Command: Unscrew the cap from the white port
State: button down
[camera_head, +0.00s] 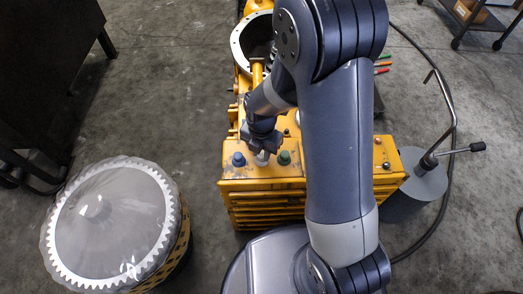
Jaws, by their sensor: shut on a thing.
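A yellow transmission housing (262,186) stands in the middle of the head view. On its top face near the front edge sit a blue cap (238,159), a white port piece (262,158) and a green cap (284,158) in a row. My gripper (263,150) points down over the white piece, between the blue and green caps. It is shut on the white port's cap. The fingers and wrist hide much of the cap, so I cannot tell whether it is still threaded on.
A large wrapped gear (108,222) stands on a drum at the left. A grey cylinder with a lever (424,176) stands right of the housing, with a black hose (452,110) behind it. A dark bench fills the upper left. My arm hides part of the housing.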

aim_at(261, 154)
jog(key=n, duration=0.5)
dwell(0.3)
jog(key=c, duration=0.6)
grip_release()
jog(key=shift+c, duration=0.2)
jog(key=shift+r+p, duration=1.9)
jog(key=shift+r, duration=0.4)
